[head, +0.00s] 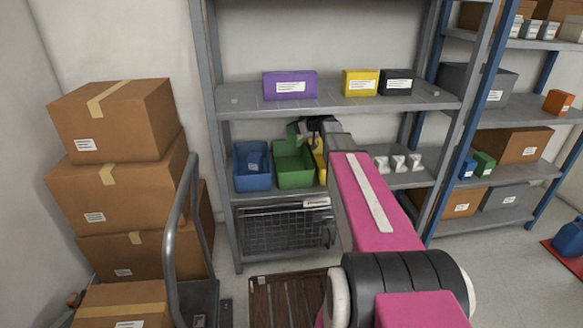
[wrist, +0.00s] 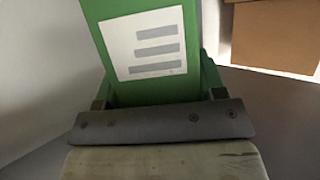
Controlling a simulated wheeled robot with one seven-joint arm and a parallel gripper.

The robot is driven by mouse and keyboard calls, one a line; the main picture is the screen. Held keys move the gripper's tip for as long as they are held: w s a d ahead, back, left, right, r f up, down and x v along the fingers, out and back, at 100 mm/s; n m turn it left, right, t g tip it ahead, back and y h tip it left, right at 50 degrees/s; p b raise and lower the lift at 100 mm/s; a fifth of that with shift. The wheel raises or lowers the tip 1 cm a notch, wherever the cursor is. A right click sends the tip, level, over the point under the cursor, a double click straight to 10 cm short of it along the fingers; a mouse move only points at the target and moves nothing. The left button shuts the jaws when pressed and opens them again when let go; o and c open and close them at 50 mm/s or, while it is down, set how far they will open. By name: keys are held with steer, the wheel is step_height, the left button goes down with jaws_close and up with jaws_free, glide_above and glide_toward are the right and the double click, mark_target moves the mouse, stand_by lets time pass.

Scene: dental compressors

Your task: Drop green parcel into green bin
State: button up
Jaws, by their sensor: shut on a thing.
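The green parcel (wrist: 185,82), with a white label bearing grey bars, fills the middle of the wrist view. My gripper (wrist: 158,100) is shut on it. In the head view, my gripper (head: 307,128) holds the parcel (head: 293,133) above the back part of the green bin (head: 296,179), under the upper shelf board; the parcel is small and partly hidden there. The green bin stands on the middle shelf and looks open at the top. My arm covers the area to its right.
A blue bin (head: 253,182) with a blue item in it stands left of the green bin. A yellow bin (head: 320,168) is at its right, mostly hidden. Purple (head: 275,87), yellow (head: 352,83) and black (head: 394,84) boxes sit on the shelf above. Stacked cartons (head: 115,170) stand left.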

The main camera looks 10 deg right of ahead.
steer(key=shift+f, duration=2.25)
steer(key=o, duration=1.1)
steer(key=shift+c, duration=0.2)
steer(key=v, duration=1)
steer(key=shift+s+d, duration=0.3)
